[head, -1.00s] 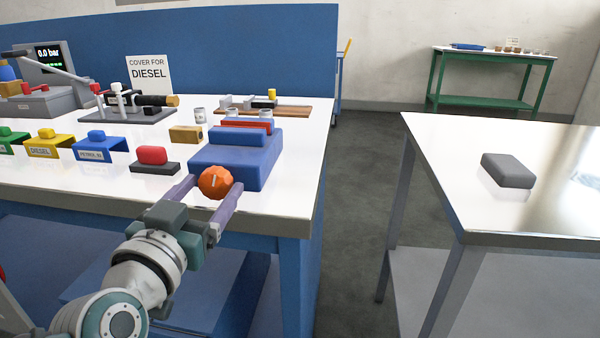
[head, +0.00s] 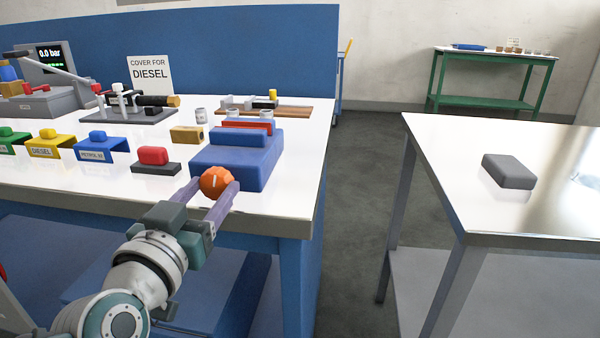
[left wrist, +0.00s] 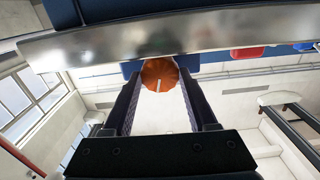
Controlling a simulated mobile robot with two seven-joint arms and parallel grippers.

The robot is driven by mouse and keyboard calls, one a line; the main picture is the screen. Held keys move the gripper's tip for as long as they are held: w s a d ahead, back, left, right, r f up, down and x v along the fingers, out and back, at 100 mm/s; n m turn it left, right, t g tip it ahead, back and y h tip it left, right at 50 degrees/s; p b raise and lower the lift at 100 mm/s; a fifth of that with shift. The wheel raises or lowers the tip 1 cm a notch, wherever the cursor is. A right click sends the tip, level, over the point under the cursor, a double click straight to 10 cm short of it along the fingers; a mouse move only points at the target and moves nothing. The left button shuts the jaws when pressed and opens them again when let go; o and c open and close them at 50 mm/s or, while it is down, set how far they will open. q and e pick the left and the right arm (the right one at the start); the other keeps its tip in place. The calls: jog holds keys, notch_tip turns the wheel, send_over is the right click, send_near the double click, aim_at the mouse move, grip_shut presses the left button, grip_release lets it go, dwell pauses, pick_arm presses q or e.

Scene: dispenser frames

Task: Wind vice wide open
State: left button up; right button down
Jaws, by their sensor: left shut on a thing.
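The blue vice (head: 232,170) stands near the front right corner of the workbench, with blue and red jaw parts (head: 248,127) on top. An orange round knob (head: 215,181) with a pale line mark sits at its front. My left gripper (head: 217,188) is shut on the knob, with a purple finger on each side. In the left wrist view the knob (left wrist: 159,74) lies between the fingertips, and its mark runs nearly upright in the picture. The gap between the vice jaws is hard to make out. My right gripper is not in view.
A red block on a dark base (head: 153,160) and a tan block (head: 187,134) stand left of the vice. Colored covers (head: 97,146) line the bench further left. A wooden board (head: 285,111) lies behind. A separate table with a grey block (head: 509,171) stands right, across open floor.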

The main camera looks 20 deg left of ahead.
pick_arm(q)
jog(key=n, duration=0.3)
jog(key=shift+n, duration=2.2)
jog(key=o, duration=1.3)
jog(key=shift+o, duration=0.4)
jog(key=shift+f, duration=0.1)
